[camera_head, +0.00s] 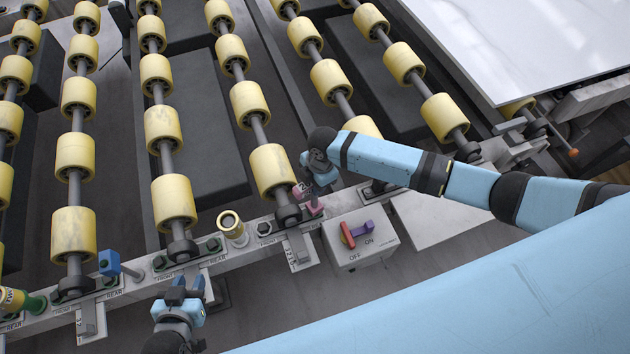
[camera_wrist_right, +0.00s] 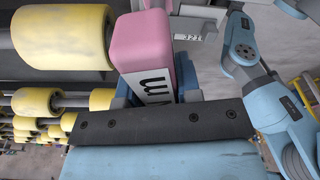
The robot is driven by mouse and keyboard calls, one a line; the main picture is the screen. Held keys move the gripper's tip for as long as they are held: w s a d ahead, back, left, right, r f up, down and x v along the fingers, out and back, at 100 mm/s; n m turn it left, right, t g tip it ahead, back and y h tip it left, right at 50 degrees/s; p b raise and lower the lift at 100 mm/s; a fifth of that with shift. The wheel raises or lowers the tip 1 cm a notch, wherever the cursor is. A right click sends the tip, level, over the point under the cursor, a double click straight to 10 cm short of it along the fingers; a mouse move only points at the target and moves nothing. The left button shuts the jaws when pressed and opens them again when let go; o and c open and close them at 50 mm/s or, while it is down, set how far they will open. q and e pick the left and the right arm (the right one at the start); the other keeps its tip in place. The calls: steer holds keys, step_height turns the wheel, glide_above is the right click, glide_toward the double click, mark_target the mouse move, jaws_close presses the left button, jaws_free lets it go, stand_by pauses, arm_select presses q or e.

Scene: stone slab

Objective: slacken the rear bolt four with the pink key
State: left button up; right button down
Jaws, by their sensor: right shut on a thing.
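The pink key (camera_head: 311,201) is in my right gripper (camera_head: 314,186), at the rail beside the foot of a roller line. The right wrist view shows the pink key (camera_wrist_right: 146,50) as a block with a white face lettered "mm", between the blue fingers of my right gripper (camera_wrist_right: 160,95). The key's working end and the bolt there are hidden, so I cannot tell whether they touch. Dark bolts stand along the pale rail (camera_head: 130,283) by FRONT and REAR labels; the bolt numbers are too small to read. My left gripper (camera_head: 187,288) is open and empty, below the rail.
A blue key (camera_head: 110,263) and a green-and-yellow tool (camera_head: 18,300) stand on the rail at left. A white slab (camera_head: 520,45) lies at upper right.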

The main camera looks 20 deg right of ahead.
steer(key=shift+f+b, duration=0.4)
steer(key=shift+f, duration=0.4)
stand_by(0.4)
steer(key=n+b, duration=0.1)
steer(key=n, duration=0.3)
steer(key=shift+w+g, duration=0.1)
steer(key=shift+g, duration=0.2)
steer(key=n+b, duration=0.1)
steer(key=n, duration=0.2)
steer(key=shift+n+h, duration=0.3)
steer(key=shift+h, duration=0.1)
steer(key=n+b, duration=0.1)
steer(key=n, duration=0.3)
steer(key=shift+g+h, duration=0.3)
steer(key=n+b, duration=0.1)
steer(key=n, duration=0.2)
steer(key=shift+a+n, duration=0.1)
steer(key=shift+n, duration=0.2)
steer(key=shift+r+p, duration=1.55)
steer(key=shift+r, duration=0.35)
